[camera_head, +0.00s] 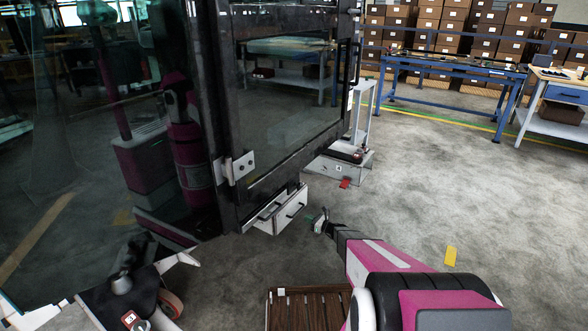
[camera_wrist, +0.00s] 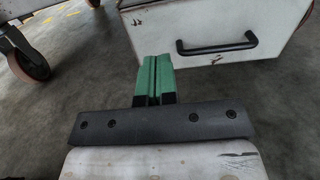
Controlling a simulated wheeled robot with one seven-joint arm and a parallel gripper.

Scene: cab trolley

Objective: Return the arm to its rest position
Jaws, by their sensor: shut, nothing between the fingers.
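My gripper (camera_head: 318,218) is at the end of my magenta and dark arm (camera_head: 385,256), stretched forward low over the floor near the cab. In the wrist view its green fingers (camera_wrist: 154,76) are closed together with nothing between them. A white drawer box with a black handle (camera_head: 277,212) is at the foot of the cab, just left of my gripper. In the wrist view the drawer box (camera_wrist: 215,25) is just beyond the fingertips, to the right. I cannot tell whether they touch.
The dark glazed cab (camera_head: 290,100) fills the left and middle. A slatted wooden board (camera_head: 308,310) is at the bottom. A grey step (camera_head: 340,168) and a yellow piece (camera_head: 450,256) are on the floor. A caster wheel (camera_wrist: 28,66) is left of the fingers. Floor to the right is open.

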